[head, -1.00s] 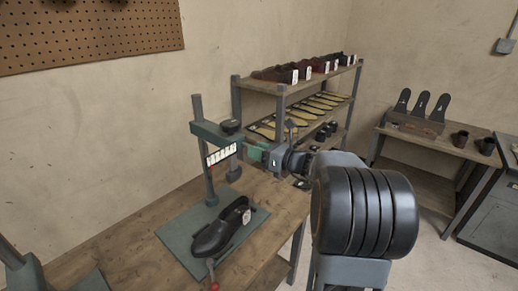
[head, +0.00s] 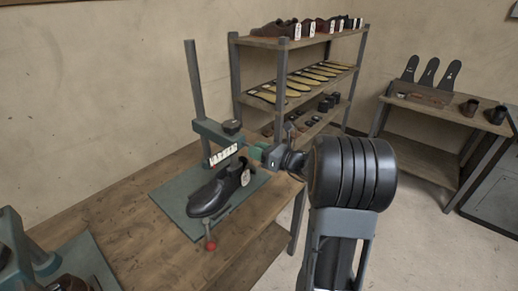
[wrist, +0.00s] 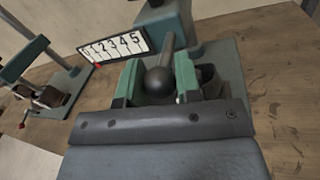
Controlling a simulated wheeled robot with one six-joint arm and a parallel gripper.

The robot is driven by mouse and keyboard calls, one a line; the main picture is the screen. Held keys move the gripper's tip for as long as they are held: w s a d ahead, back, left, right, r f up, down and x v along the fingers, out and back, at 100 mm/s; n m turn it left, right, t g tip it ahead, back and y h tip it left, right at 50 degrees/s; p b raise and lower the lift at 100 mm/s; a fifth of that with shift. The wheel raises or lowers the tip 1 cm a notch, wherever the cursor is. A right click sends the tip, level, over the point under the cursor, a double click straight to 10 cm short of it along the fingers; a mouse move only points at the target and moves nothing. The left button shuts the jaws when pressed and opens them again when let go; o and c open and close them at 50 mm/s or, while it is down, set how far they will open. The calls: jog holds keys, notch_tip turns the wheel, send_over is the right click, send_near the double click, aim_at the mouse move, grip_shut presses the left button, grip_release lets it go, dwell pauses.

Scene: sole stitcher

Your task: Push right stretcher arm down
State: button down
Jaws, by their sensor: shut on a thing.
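The right stretcher stands on the table with a tall post (head: 195,85) on a green base plate (head: 180,193). Its green stretcher arm (head: 214,133) sits low on the post, just above a black shoe (head: 215,192). The arm carries a white number scale (head: 223,155), which also shows in the wrist view (wrist: 118,46). My gripper (head: 262,152) is at the arm's right end. In the wrist view its green fingers (wrist: 157,78) are shut on a dark ball-ended handle (wrist: 158,83). Whether the arm's lower end touches the shoe is hidden.
A second stretcher (head: 15,250) stands at the table's left, partly cut off. A red-knobbed lever (head: 210,242) sticks out in front of the shoe. A shelf (head: 282,80) with shoes and insoles stands behind. A side table (head: 425,150) is at the right. Bare tabletop (head: 130,225) lies between the stretchers.

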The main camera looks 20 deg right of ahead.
jog(key=shift+f, duration=0.35)
jog(key=c, duration=1.1)
grip_release()
jog(key=shift+d, duration=0.1)
jog(key=shift+o, duration=1.4)
jog(key=shift+r, duration=0.1)
jog(key=v, duration=1.3)
jog(key=shift+s+d, duration=0.2)
jog(key=shift+s, duration=0.1)
